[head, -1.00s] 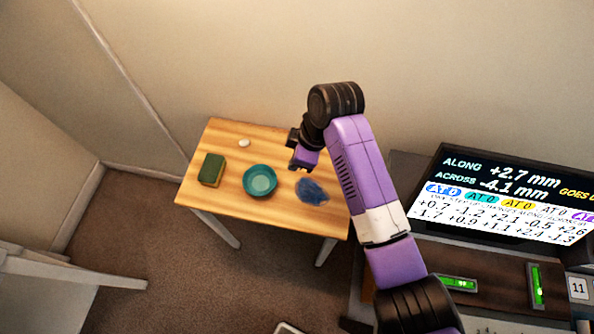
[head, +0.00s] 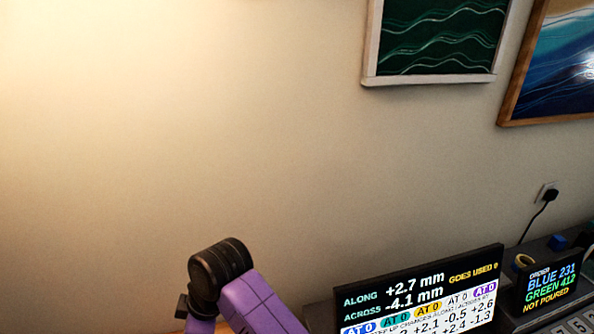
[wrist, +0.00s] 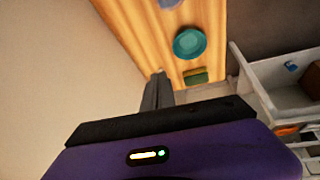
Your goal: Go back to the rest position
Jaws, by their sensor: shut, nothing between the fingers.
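My gripper (wrist: 158,82) shows in the wrist view with its narrow grey fingers together and nothing between them. The fingers appear over the edge of the wooden table (wrist: 140,30), apart from the bowl and sponge. In the head view only the upper part of my purple and black arm shows at the bottom; the gripper itself is below the picture edge.
A teal bowl (wrist: 189,43), a green and yellow sponge (wrist: 195,76) and a blue cloth-like thing (wrist: 168,3) lie on the table. White furniture (wrist: 265,75) stands at right. A large display (head: 420,290) and a small screen (head: 551,288) stand right of my arm.

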